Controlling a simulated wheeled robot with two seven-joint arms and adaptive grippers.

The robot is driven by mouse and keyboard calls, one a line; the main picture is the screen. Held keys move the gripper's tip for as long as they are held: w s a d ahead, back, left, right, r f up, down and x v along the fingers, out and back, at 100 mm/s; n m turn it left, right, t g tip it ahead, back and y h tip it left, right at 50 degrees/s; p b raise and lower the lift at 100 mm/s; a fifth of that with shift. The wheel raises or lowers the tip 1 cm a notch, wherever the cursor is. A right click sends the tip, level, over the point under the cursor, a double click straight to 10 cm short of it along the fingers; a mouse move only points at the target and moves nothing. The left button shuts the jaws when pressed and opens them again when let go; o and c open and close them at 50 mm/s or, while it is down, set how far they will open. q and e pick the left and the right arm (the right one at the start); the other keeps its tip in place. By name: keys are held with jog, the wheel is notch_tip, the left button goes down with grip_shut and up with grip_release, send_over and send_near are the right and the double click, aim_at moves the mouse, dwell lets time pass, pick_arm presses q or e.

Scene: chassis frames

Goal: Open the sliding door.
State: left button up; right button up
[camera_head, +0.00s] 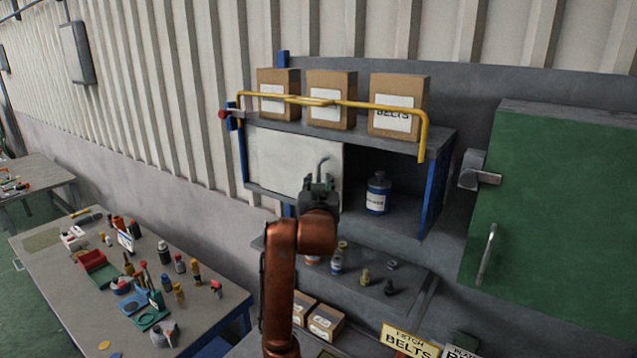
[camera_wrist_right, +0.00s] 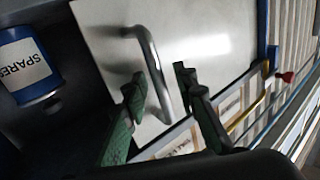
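The pale sliding door (camera_head: 285,158) covers the left part of the shelf unit's middle compartment; the right part stands uncovered. Its bent metal handle (camera_head: 322,165) is near the door's right edge. My right gripper (camera_head: 321,183) is at the handle, partly hiding its lower end. In the right wrist view my gripper (camera_wrist_right: 162,82) has its two green-padded fingers apart, and the handle (camera_wrist_right: 152,62) shows between them against the door (camera_wrist_right: 195,45). I see no clear contact between fingers and handle. My left gripper is not in view.
A blue bottle (camera_head: 378,194) stands in the uncovered compartment, close right of my gripper. Cartons (camera_head: 331,100) stand above behind a yellow rail (camera_head: 350,104). A green cabinet door (camera_head: 560,220) is at right. A cluttered workbench (camera_head: 200,318) is at lower left.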

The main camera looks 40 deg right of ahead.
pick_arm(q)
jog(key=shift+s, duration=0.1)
pick_arm(e)
jog(key=v, duration=1.2)
